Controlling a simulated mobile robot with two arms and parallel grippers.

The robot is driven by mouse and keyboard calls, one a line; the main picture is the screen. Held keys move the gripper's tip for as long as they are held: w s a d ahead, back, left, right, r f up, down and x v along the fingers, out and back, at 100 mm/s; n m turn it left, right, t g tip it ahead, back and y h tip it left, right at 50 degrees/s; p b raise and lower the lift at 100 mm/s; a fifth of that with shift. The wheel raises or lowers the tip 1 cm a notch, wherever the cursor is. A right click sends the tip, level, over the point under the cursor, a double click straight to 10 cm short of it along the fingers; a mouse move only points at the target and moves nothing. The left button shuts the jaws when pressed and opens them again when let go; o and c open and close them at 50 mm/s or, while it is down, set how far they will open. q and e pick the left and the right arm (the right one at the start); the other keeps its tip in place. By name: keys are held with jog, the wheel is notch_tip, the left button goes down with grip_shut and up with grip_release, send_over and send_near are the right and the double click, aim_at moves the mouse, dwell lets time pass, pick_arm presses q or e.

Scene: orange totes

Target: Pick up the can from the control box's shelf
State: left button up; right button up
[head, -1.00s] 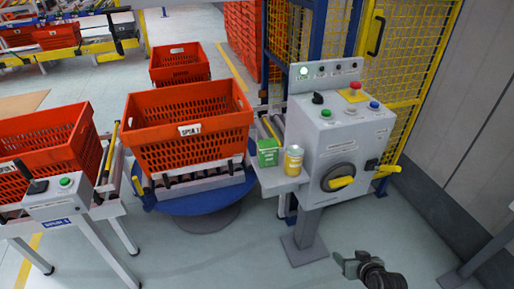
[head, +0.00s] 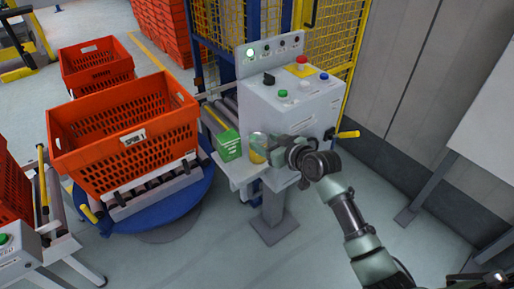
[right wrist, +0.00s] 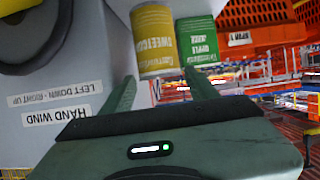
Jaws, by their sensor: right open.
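The yellow can (head: 257,157) stands on the small grey shelf (head: 237,171) at the side of the grey control box (head: 292,103). In the head view it is partly hidden by my right gripper (head: 263,147). In the right wrist view the can (right wrist: 155,40), labelled as sweetcorn, lies just beyond the fingertips of my right gripper (right wrist: 160,88). The fingers are open, nothing is held, and the can appears ahead of the gap between them. My left gripper is not in view.
A green juice carton (head: 229,146) stands close beside the can on the shelf. An orange tote (head: 125,128) sits on the blue turntable (head: 165,205) to the left. Open floor lies in front.

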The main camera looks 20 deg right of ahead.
aim_at(258, 140)
jog(key=x, duration=0.5)
jog(key=shift+f, duration=0.1)
grip_shut()
